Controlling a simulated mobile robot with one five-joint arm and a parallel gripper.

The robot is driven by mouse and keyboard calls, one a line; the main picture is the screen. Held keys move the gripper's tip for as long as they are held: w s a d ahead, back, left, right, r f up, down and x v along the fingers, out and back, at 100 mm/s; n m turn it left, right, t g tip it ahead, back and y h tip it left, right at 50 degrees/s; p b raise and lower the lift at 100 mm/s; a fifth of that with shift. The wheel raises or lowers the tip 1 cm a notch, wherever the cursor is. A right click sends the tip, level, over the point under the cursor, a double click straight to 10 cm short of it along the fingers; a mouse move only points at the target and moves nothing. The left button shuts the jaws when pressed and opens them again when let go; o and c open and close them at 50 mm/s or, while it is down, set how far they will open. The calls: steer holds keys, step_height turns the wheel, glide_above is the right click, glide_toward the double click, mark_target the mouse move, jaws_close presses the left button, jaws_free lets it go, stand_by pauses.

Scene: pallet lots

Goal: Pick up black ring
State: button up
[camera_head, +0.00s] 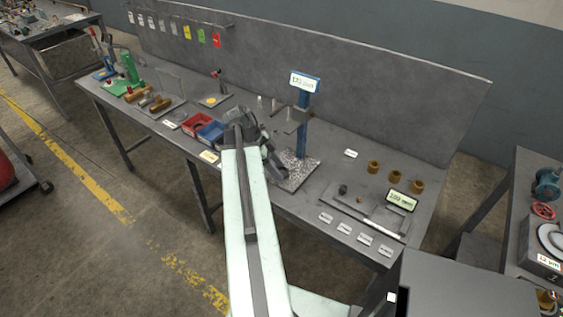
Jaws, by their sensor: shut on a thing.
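My gripper (274,167) is at the end of my pale green arm, over the front of the long grey workbench, just left of the speckled plate of a blue stand. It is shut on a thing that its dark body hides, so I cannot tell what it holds. No black ring shows clearly. A small dark round piece (343,189) sits on the flat grey tray (330,203) to the right; it is too small to tell whether it is a ring.
The blue stand (305,110) with a display rises close right of my gripper. Red (196,123) and blue (211,133) bins stand to the left. Several brown cylinders (394,177) and white labels (364,239) are on the right. A back panel (330,80) closes the bench's far side.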

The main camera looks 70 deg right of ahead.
steer(key=shift+w+a, duration=0.2)
steer(key=shift+a, duration=0.6)
steer(key=shift+w+a, duration=0.2)
steer(key=shift+a, duration=0.65)
steer(key=shift+w+a, duration=0.2)
steer(key=shift+a, duration=0.6)
steer(key=shift+s+d, duration=0.1)
steer(key=shift+s, duration=0.1)
